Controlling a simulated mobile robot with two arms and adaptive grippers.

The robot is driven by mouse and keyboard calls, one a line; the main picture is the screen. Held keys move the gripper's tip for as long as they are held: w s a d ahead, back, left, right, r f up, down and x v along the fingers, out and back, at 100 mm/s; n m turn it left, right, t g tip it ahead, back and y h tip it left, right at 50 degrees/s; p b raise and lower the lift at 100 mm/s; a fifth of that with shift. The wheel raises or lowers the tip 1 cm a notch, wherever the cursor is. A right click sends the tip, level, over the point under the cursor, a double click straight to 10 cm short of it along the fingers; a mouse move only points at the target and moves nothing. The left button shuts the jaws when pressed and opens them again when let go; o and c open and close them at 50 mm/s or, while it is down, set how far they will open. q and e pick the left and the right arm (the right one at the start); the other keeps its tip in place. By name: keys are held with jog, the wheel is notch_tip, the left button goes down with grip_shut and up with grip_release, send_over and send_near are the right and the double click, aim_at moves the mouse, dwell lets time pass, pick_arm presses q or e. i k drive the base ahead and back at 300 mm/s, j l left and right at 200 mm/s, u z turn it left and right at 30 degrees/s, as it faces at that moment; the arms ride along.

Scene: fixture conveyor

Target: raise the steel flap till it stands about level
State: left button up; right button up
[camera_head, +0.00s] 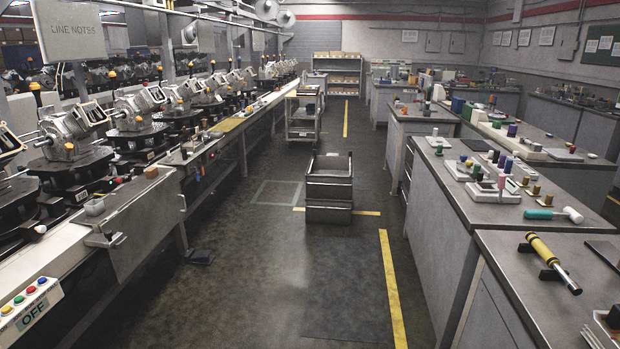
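The steel flap (148,230) is a flat grey metal plate at the left, on the aisle side of the conveyor line. It hangs down steeply from the line's front edge, with its lower edge over the floor. A small bracket (102,240) shows at its near upper corner. Neither of my grippers is in view, and nothing is seen touching the flap.
A button box (28,304) is at the near left. A dark drawer cart (329,188) stands in the aisle.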

aim_at(149, 219)
jog(key=i, duration=1.05)
jog(key=i+l, duration=0.1)
jog(key=i, duration=0.95)
